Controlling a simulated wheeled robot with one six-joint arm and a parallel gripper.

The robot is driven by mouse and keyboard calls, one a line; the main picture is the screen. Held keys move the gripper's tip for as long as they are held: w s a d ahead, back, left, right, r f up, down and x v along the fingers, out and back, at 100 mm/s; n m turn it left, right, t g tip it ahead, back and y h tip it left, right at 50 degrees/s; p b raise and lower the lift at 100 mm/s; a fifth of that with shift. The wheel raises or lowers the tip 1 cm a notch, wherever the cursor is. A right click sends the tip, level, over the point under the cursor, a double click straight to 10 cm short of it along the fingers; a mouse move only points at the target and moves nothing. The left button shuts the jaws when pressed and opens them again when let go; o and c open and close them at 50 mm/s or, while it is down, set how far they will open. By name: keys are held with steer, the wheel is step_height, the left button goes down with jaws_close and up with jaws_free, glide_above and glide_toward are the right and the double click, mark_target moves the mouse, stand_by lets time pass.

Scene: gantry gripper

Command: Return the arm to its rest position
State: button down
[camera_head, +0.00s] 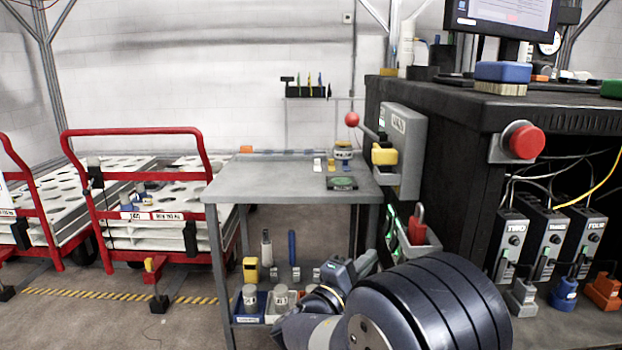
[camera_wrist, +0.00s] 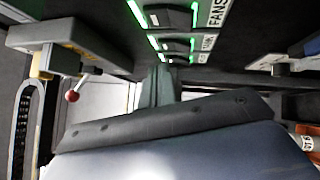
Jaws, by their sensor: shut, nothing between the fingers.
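My arm reaches into the lower middle of the head view, its large dark ribbed link in front and its slimmer wrist part (camera_head: 335,290) folded beyond it. In the wrist view my gripper (camera_wrist: 159,84) shows as narrow grey fingers past a dark bar, shut with nothing held. It points toward a dark panel with green-lit switches (camera_wrist: 175,45), one labelled FANS. The fingers are hard to make out in the head view.
A grey table (camera_head: 270,180) stands behind the arm, with a lower shelf of cups and bottles. A lever box (camera_head: 403,150) with a red knob and a dark bench (camera_head: 450,160) with a red button (camera_head: 526,142) are at right. Red-railed carts (camera_head: 140,210) stand left.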

steer(key=v, duration=0.4)
steer(key=shift+a+f, duration=0.1)
steer(key=shift+f, duration=0.05)
